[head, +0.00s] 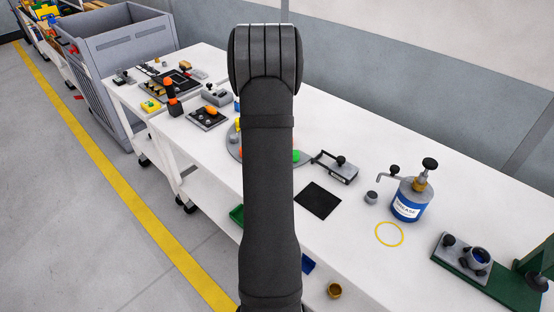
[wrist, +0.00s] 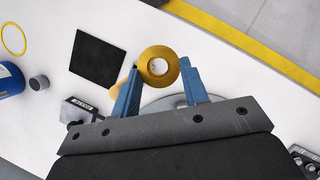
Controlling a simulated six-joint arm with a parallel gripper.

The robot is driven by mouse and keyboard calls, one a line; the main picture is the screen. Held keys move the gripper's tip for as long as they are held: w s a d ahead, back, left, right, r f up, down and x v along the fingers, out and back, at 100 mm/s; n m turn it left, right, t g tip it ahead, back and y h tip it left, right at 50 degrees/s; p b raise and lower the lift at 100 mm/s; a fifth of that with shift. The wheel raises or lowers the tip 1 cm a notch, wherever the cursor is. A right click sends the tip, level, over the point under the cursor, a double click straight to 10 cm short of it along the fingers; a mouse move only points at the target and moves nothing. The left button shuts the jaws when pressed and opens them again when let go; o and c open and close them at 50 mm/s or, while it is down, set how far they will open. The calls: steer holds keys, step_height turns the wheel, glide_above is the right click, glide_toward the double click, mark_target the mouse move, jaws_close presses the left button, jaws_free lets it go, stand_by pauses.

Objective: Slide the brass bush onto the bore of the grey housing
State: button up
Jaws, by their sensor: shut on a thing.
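In the wrist view, my gripper (wrist: 159,72) has its two blue fingers shut on the brass bush (wrist: 145,60), a flanged ring with a pale open centre. It is held above the table, between the fingertips. In the head view, my dark arm hides the gripper and the held bush.
A blue grease can (head: 407,203), a yellow ring (head: 389,234) and a small grey cylinder (head: 371,197) stand left of the housing. A black mat (head: 318,200) lies nearer my arm. Another brass piece (head: 334,290) is near the front edge. Clear table lies between them.

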steer(key=w+r+m+y, duration=0.1)
steer(key=w+r+m, duration=0.1)
steer(key=w+r, duration=0.15)
steer(key=d+r, duration=0.2)
steer(key=d, duration=0.6)
steer(key=d+r, duration=0.2)
steer(key=d, duration=0.6)
steer(key=s+d+r, duration=0.2)
steer(key=s+d, duration=0.2)
steer(key=d, duration=0.5)
steer(key=s+d+r, duration=0.2)
steer(key=s+d, duration=0.2)
steer(key=d, duration=0.4)
steer(key=s+d+r, duration=0.2)
steer(key=s+d, duration=0.3)
steer(key=d, duration=0.4)
steer(key=s+d+f+n+h, duration=0.1)
steer(key=s+d+f+n, duration=0.2)
steer(key=s, duration=0.4)
steer(key=s+d+f+n+h, duration=0.1)
steer(key=s+d+f+n, duration=0.2)
steer(key=s+d+f, duration=0.3)
steer(key=s+d+f+n+h, duration=0.1)
steer(key=s+d+f+n, duration=0.2)
steer(key=s+d+f, duration=0.2)
steer(key=s+d, duration=0.2)
steer(key=s, duration=0.2)
steer(key=shift+s+f+h, duration=0.15)
steer(key=shift+s+h, duration=0.15)
steer(key=shift+s, duration=0.1)
